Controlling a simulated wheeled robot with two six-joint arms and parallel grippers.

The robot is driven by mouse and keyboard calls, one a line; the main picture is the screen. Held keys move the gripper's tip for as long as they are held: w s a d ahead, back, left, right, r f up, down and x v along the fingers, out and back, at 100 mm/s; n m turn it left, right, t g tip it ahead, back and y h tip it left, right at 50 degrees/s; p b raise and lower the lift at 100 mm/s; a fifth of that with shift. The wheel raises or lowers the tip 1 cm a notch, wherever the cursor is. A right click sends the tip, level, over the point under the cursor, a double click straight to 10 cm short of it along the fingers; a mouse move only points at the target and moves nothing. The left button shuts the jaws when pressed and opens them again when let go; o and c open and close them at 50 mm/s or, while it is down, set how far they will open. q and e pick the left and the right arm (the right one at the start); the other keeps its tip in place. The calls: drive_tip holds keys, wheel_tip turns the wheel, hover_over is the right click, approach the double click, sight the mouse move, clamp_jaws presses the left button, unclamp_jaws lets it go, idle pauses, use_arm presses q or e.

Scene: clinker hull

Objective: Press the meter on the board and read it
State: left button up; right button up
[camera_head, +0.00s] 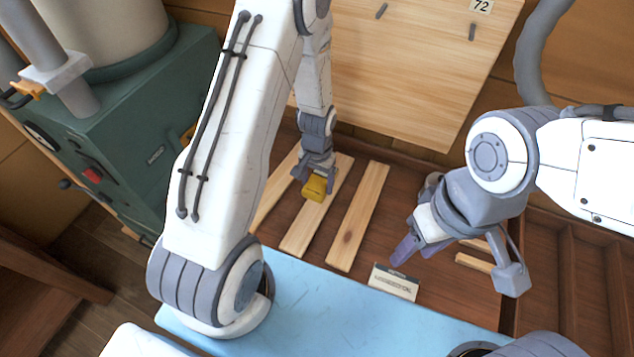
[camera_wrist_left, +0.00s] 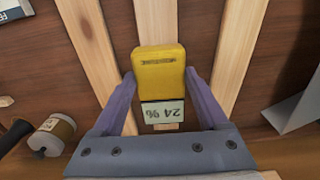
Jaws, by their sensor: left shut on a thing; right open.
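The yellow meter (camera_head: 315,188) is held by my left gripper (camera_head: 318,172) over the middle wooden board (camera_head: 297,237). In the left wrist view the meter (camera_wrist_left: 160,70) sits between the two purple fingers of my left gripper (camera_wrist_left: 160,88), shut on its sides. Its small display (camera_wrist_left: 163,112) faces the camera upside down and reads "24 %". The meter's far end overlaps the middle board (camera_wrist_left: 156,20); whether it touches the wood I cannot tell. My right gripper (camera_head: 404,250) is open and empty, above the bench right of the boards.
Two more boards, a left one (camera_head: 270,200) and a right one (camera_head: 357,220), lie beside the middle one. A small printed card (camera_head: 394,282) stands near the blue mat (camera_head: 330,310). A labelled jar (camera_wrist_left: 52,135) is in the wrist view. A green machine (camera_head: 145,130) stands left.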

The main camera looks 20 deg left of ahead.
sight(316, 200)
use_arm(q)
drive_tip(key=shift+r, duration=0.7)
drive_tip(key=shift+f, duration=0.1)
use_arm(e)
drive_tip(key=shift+r, duration=0.5)
drive_tip(key=shift+f, duration=0.1)
